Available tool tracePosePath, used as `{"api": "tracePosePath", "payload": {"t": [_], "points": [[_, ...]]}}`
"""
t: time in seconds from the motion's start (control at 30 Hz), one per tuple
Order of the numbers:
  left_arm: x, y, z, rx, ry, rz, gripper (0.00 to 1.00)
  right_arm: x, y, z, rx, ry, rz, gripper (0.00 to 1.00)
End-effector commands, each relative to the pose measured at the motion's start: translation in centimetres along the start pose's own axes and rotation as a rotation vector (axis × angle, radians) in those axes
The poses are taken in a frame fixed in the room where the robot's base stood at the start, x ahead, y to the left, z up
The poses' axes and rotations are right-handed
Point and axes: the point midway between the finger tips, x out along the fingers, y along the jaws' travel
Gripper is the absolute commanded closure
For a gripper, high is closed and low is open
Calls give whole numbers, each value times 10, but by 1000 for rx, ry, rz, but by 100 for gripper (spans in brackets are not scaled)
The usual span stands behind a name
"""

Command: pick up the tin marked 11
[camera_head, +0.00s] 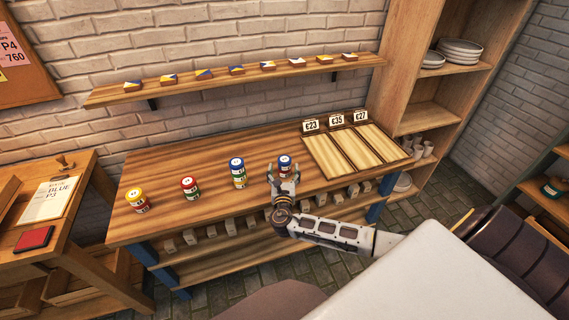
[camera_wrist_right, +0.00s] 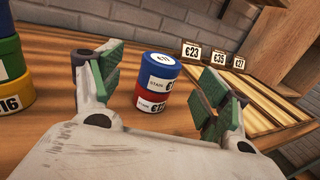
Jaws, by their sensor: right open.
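A blue tin (camera_head: 285,160) stands on a red tin (camera_head: 285,170) on the workbench. In the right wrist view the blue tin (camera_wrist_right: 160,72) has a white lid label that may read 11, but the marks are too small to be sure. The red tin (camera_wrist_right: 152,100) is under it, its number unclear. My right gripper (camera_head: 284,180) is open and empty at the near side of this stack. In the wrist view its green-padded fingers stand left and right of the stack, with gaps on both sides. My left gripper is not in view.
Further left are a red-topped stack (camera_head: 190,188) and a yellow-topped stack (camera_head: 137,200). Price-marked wooden trays (camera_head: 352,150) lie to the right.

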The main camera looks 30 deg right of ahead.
Motion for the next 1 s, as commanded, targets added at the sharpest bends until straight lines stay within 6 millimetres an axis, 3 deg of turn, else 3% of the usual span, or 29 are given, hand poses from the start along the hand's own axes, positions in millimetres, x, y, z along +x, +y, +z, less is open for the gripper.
{"api": "tracePosePath", "payload": {"t": [0.2,0.67,1.0], "points": [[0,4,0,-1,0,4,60,14,0,0,0,0,-1,24],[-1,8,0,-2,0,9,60,18,-1,0,0,1,-1,24],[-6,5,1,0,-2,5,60,51,-3,3,0,0,-1,24]]}}
